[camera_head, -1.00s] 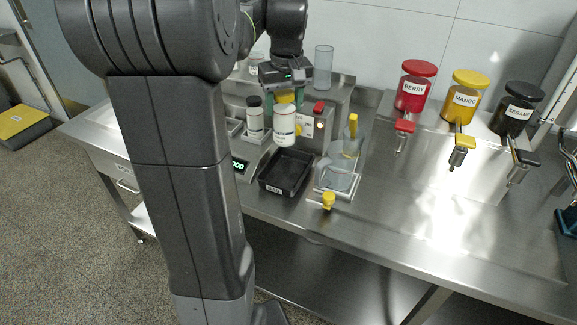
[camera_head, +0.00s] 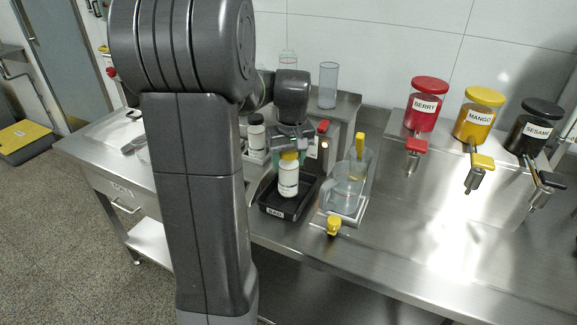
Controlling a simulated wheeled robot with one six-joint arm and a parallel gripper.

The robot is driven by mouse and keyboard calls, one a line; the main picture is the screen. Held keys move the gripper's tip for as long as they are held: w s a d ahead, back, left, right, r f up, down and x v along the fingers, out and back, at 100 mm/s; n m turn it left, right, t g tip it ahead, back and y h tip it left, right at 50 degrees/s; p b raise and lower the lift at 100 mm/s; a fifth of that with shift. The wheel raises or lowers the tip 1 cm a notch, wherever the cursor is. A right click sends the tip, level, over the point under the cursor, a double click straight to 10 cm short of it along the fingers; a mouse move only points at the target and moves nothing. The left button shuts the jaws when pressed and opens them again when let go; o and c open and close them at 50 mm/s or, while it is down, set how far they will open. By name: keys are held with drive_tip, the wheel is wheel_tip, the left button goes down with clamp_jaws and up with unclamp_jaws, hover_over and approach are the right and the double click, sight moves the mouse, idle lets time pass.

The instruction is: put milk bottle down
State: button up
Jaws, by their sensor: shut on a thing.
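The milk bottle (camera_head: 288,179) is white with a label and a yellow cap. It is upright, over or in the black tray (camera_head: 276,211), which has a small label on its front. I cannot tell whether its base touches the tray floor. My gripper (camera_head: 290,153) is shut on the milk bottle near its yellow cap, from above. The gripper's fingers are partly hidden by the arm and wrist.
A white bottle with a dark cap (camera_head: 256,134) stands behind, left of the tray. A clear jug (camera_head: 345,187) stands right of it, with a yellow tap (camera_head: 334,226) in front. Berry (camera_head: 425,107), mango (camera_head: 478,115) and sesame (camera_head: 533,128) dispensers stand right. Bare steel lies front right.

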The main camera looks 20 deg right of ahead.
drive_tip(key=shift+f, duration=0.95)
drive_tip(key=shift+f, duration=0.1)
drive_tip(key=o, duration=1.1)
drive_tip(key=shift+f, duration=0.1)
drive_tip(key=shift+o, duration=0.2)
drive_tip(key=r, duration=0.4)
drive_tip(key=s+r, duration=0.1)
drive_tip(key=r, duration=0.7)
drive_tip(key=shift+s+r+p, duration=0.1)
drive_tip(key=shift+s+p, duration=0.2)
drive_tip(key=shift+s, duration=0.1)
